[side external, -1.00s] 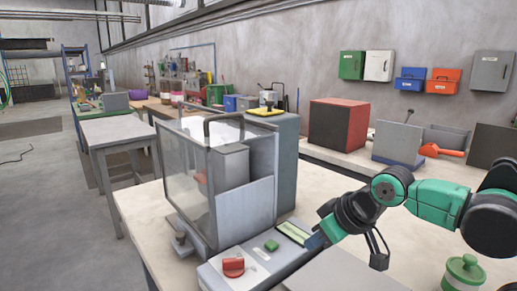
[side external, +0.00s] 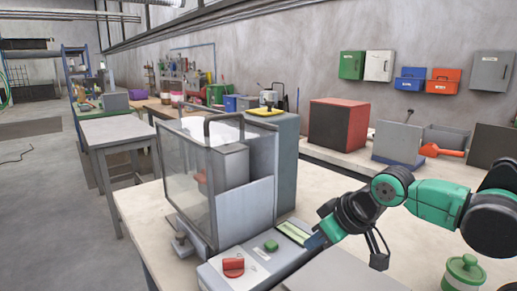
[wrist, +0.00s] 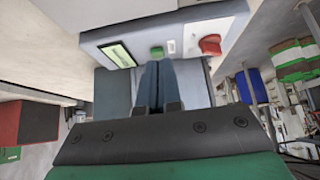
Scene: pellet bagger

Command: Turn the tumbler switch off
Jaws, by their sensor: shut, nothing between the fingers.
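The grey control panel (side external: 217,280) at the front of the bagger carries a red switch or knob (side external: 233,267), a green button-like part (side external: 271,245) and a lit display (side external: 294,233). I cannot tell for sure which part is the tumbler switch. In the wrist view, the red part (wrist: 211,45) is at the upper right, the green part (wrist: 157,51) in the middle and the display (wrist: 116,54) to its left. My gripper (wrist: 157,65) is shut and empty, its tips just below the green part in that view. In the side view, my gripper (side external: 313,241) is by the display's right end.
The clear-walled bagger (side external: 187,178) rises behind the panel. A green-lidded jar (side external: 464,275) stands at the lower right. A red and black box (side external: 338,124) and a grey bin sit on the back bench. The table beside the bagger is partly clear.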

